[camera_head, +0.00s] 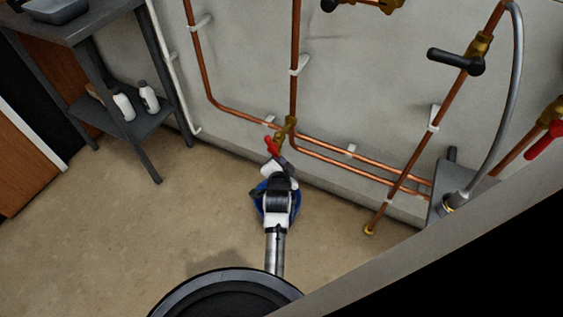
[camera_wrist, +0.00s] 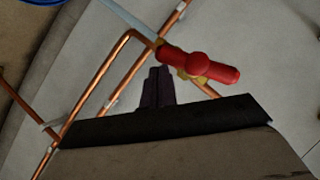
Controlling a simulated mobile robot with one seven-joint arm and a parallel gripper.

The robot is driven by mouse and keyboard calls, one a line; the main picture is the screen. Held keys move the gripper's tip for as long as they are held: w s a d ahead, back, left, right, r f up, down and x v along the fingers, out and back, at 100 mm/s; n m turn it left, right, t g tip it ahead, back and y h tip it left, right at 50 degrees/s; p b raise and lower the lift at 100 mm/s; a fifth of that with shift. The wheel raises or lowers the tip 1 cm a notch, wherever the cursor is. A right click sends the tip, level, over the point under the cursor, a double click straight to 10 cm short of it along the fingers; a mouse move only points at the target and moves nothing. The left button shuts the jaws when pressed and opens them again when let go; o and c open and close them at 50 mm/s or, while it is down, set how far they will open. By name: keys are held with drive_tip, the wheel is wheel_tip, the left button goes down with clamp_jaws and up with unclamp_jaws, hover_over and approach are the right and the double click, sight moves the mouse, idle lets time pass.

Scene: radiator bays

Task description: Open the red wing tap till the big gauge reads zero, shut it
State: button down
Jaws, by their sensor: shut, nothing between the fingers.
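A red wing tap (camera_head: 271,147) sits on a brass valve (camera_head: 286,128) low on the wall's copper pipe. In the wrist view the red wing tap (camera_wrist: 200,65) is large, just beyond and right of my fingertips. My gripper (camera_head: 284,165) is close below the tap in the head view. In the wrist view my gripper (camera_wrist: 157,74) has its dark fingers together with nothing between them. It appears apart from the tap, though the exact gap is hard to tell. No gauge is in view.
A blue object (camera_head: 259,200) lies on the floor, partly hidden beneath my arm. Another red handle (camera_head: 545,140) is at the right, and a black-handled valve (camera_head: 456,61) is nearby. A grey shelf table (camera_head: 140,120) with white bottles stands left. Floor at the lower left is clear.

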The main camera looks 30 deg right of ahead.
drive_tip(key=shift+r, duration=0.15)
drive_tip(key=shift+r+p, duration=0.7)
drive_tip(key=shift+p, duration=0.1)
drive_tip(key=shift+s, duration=0.1)
